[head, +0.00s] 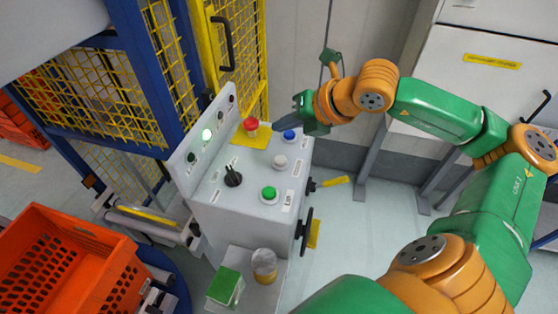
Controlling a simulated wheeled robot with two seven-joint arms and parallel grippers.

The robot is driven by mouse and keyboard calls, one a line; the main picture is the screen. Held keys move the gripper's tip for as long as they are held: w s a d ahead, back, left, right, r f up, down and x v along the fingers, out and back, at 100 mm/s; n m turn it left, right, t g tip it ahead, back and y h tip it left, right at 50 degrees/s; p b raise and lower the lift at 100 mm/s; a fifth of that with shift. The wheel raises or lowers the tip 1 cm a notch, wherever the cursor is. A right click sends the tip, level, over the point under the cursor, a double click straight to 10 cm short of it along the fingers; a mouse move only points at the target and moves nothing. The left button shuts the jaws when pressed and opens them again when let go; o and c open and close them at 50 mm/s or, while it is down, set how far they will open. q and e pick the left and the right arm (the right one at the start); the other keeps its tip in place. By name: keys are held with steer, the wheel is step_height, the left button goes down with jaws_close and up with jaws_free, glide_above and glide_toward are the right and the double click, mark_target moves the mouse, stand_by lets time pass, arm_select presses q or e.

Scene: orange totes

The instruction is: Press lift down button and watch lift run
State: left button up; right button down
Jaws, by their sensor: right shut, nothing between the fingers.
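A grey control console (228,195) stands in the middle of the head view. Its sloped top carries a red button (251,125) on a yellow plate, a blue button (289,135), a white button (280,161), a green button (269,193) and a black selector knob (233,177). One indicator lamp on its back panel (206,134) glows pale green. I cannot read which button is lift down. My right gripper (300,108) is shut and empty, just above and beyond the blue button, seemingly apart from it. My left gripper is not in view.
A blue-framed cage with yellow mesh (80,90) stands at the left. An orange tote (100,270) sits at the lower left near a roller conveyor (150,222). A green box (226,287) is in front of the console. A white cabinet (490,75) is at the right.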

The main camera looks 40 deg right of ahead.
mark_target(284, 162)
step_height(284, 162, down, 7)
steer(key=b, duration=0.5)
steer(key=shift+s+d+r, duration=0.1)
steer(key=shift+d+r, duration=0.05)
steer(key=shift+f+b, duration=0.3)
steer(key=shift+b, duration=0.2)
steer(key=shift+r, duration=0.1)
stand_by(0.9)
steer(key=shift+f+b, duration=0.45)
steer(key=shift+b, duration=0.1)
